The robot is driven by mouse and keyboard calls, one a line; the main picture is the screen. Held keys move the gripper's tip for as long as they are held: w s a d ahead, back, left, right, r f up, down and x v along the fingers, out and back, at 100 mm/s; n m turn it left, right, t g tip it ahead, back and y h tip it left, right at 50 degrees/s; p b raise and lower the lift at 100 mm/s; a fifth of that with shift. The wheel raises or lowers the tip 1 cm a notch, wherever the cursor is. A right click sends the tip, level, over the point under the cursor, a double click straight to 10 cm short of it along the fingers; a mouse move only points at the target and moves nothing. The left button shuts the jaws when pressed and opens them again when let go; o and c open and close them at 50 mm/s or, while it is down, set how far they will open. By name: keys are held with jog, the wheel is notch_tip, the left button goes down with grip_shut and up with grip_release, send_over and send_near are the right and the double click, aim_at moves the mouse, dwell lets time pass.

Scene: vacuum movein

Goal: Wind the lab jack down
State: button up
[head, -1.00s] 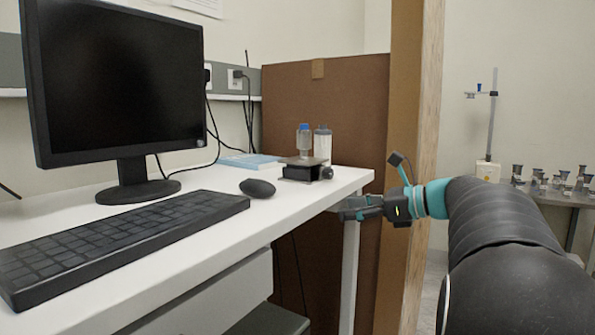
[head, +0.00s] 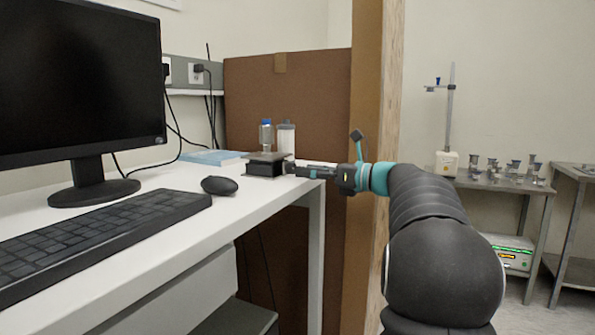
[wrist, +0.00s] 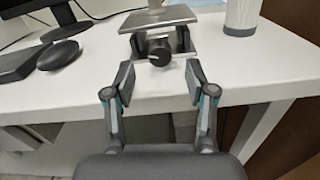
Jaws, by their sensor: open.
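The lab jack (head: 262,168) stands on the white desk near its right end, with a flat metal top plate (wrist: 158,17) and a dark base. Its black round knob (wrist: 160,54) faces my gripper in the wrist view. My gripper (wrist: 158,85) is open, its two fingers spread to the left and right, short of the knob and not touching it. In the head view my gripper (head: 300,171) is at desk height beside the jack's right side. A bottle with a blue cap (head: 266,135) appears on or right behind the jack's plate; I cannot tell which.
A white cylindrical container (wrist: 242,14) stands close to the jack's right in the wrist view. A black mouse (head: 219,185), keyboard (head: 110,235) and monitor (head: 75,75) are to the left. A brown panel (head: 310,90) stands behind the desk (head: 185,232).

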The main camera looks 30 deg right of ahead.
aim_at(294, 169)
jog(key=shift+x, duration=1.8)
grip_shut()
